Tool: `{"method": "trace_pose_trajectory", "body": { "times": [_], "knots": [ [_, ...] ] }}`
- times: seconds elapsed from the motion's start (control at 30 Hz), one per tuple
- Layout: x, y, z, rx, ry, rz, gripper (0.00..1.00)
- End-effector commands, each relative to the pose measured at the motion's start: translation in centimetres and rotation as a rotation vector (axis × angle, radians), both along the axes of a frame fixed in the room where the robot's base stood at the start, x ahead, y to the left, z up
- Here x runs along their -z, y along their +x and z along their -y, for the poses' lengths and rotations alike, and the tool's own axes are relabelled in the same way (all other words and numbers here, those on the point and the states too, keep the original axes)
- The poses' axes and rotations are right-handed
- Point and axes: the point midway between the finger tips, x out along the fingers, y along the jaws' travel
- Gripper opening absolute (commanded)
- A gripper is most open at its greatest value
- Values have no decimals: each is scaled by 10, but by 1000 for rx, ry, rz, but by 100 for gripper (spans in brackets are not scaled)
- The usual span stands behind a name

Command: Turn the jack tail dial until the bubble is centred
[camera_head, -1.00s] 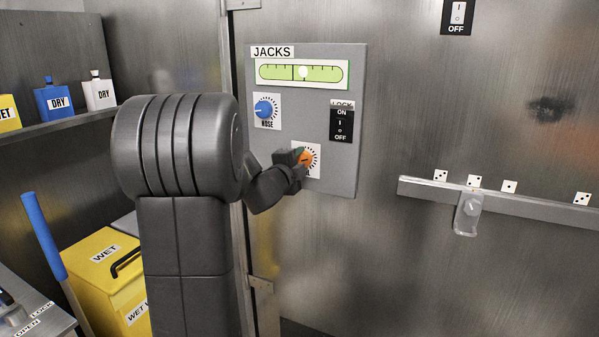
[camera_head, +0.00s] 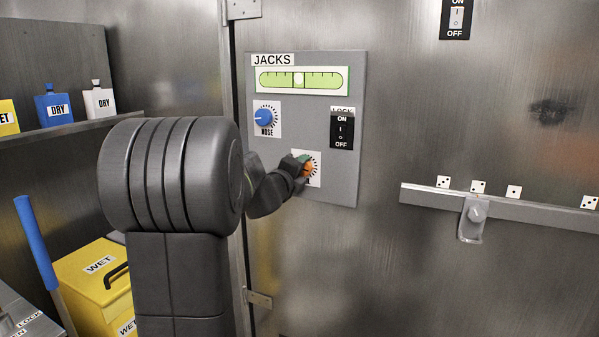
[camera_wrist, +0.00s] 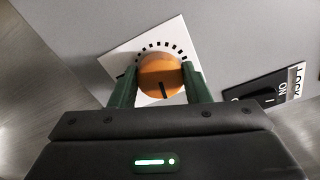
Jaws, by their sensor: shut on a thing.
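The orange tail dial (camera_head: 308,168) sits on a white scale plate low on the grey JACKS panel (camera_head: 290,190). My gripper (camera_head: 301,165) is shut on it. In the wrist view, the green fingers of my gripper (camera_wrist: 160,88) clasp the orange dial (camera_wrist: 158,72) from both sides, and its dark pointer mark shows at the near side. The green level vial (camera_head: 325,79) is at the top of the panel. Its pale bubble (camera_head: 299,79) lies at the dark line near the vial's middle. My gripper hides part of the dial and its label in the head view.
The blue NOSE dial (camera_head: 264,117) is above left of the orange dial. The black LOCK switch (camera_head: 342,130) is to the right. A rail with a clear latch (camera_head: 472,218) crosses the metal wall further right. Yellow WET box (camera_head: 85,275) stands lower left.

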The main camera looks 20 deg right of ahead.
Motion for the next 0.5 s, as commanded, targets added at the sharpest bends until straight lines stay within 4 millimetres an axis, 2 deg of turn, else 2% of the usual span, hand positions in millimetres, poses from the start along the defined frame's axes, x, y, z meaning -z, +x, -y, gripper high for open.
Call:
{"method": "trace_pose_trajectory", "body": {
  "times": [0.33, 0.37, 0.43, 0.47, 0.5],
  "knots": [
    [1, 0, 0, 1, 3, 0, 20],
    [1, 0, 0, 1, 3, 0, 47],
    [1, 0, 0, 1, 3, 0, 60],
    [1, 0, 0, 1, 3, -1, 65],
    [1, 0, 0, 1, 2, 0, 65]
  ]
}}
